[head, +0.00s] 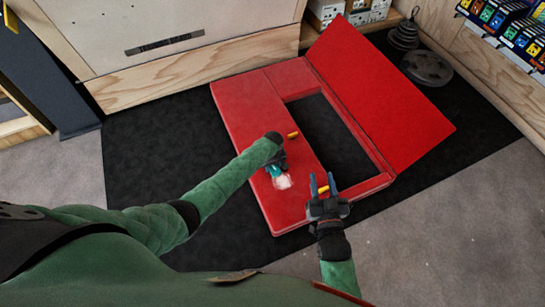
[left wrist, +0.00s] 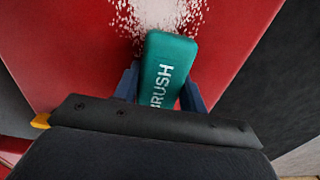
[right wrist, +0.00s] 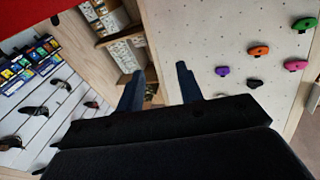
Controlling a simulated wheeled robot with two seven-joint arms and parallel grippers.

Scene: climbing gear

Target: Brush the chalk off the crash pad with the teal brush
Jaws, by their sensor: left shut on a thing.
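The red crash pad (head: 240,110) lies on a dark mat, with a rectangular opening in it and a red flap (head: 375,85) raised at its right. A patch of white chalk (head: 284,183) lies on the near left part of the pad; it also shows in the left wrist view (left wrist: 135,18). My left gripper (head: 275,162) is shut on the teal brush (left wrist: 168,70), which is at the chalk's edge. Whether the brush touches the pad is unclear. My right gripper (head: 322,184) is open and empty at the pad's near right corner.
A wooden-edged climbing wall (head: 200,78) stands behind the pad. Dark weight plates (head: 427,68) rest on the floor at the back right. A shelf with small coloured packages (head: 505,30) is at the far right. Dark matting (head: 150,160) left of the pad is clear.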

